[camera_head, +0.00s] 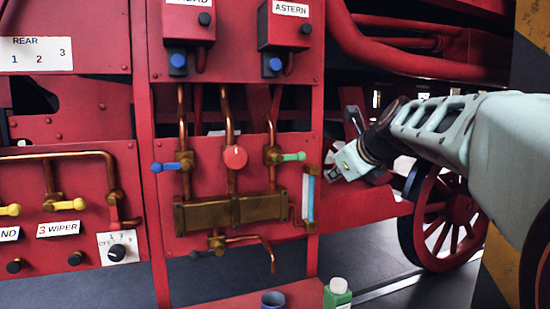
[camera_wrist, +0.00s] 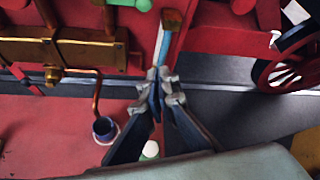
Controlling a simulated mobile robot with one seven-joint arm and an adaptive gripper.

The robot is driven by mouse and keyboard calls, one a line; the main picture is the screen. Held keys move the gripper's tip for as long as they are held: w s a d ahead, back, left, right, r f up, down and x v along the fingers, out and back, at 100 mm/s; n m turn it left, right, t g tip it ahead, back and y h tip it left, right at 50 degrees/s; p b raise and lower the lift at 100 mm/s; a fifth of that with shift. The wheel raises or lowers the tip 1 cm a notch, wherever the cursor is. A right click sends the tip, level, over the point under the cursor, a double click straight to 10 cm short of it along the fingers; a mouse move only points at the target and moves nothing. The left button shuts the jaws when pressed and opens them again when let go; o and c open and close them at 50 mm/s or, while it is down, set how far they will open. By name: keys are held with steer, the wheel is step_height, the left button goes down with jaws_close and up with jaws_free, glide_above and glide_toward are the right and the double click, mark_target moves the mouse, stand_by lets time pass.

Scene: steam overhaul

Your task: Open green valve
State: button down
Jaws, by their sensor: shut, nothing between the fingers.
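The green valve has a green lever handle (camera_head: 292,156) that lies level and points right from its brass body (camera_head: 272,155) on the red panel. In the wrist view its green handle (camera_wrist: 130,4) is cut off by the top edge. My gripper (camera_wrist: 160,76) is shut and empty. It shows in front of the lower end of a blue-and-white gauge strip, below and right of the green handle and apart from it. In the head view my arm comes in from the right, and its end is right of the valve; the fingertips are hard to make out there.
A red round knob (camera_head: 235,157) and a blue lever (camera_head: 166,167) are left of the green valve. A brass block (camera_head: 232,210) is below. The gauge strip (camera_head: 308,197) stands close at its lower right. A blue cup (camera_head: 273,300) and a green bottle (camera_head: 337,294) stand below.

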mark_target(290, 158)
steer(key=shift+w+a+r+m, duration=0.2)
steer(key=shift+a+r+m, duration=0.15)
steer(key=shift+a+m, duration=0.25)
steer(key=shift+w+a+r+m, duration=0.15)
steer(key=shift+a+r+m, duration=0.15)
steer(key=shift+a+m, duration=0.25)
steer(key=w+a+f+p, duration=0.1)
steer(key=w+a, duration=0.1)
steer(key=w, duration=0.7)
steer(key=shift+a, duration=0.4)
steer(key=shift+p, duration=0.3)
steer(key=shift+r+n+p, duration=0.25)
steer(key=shift+p, duration=0.1)
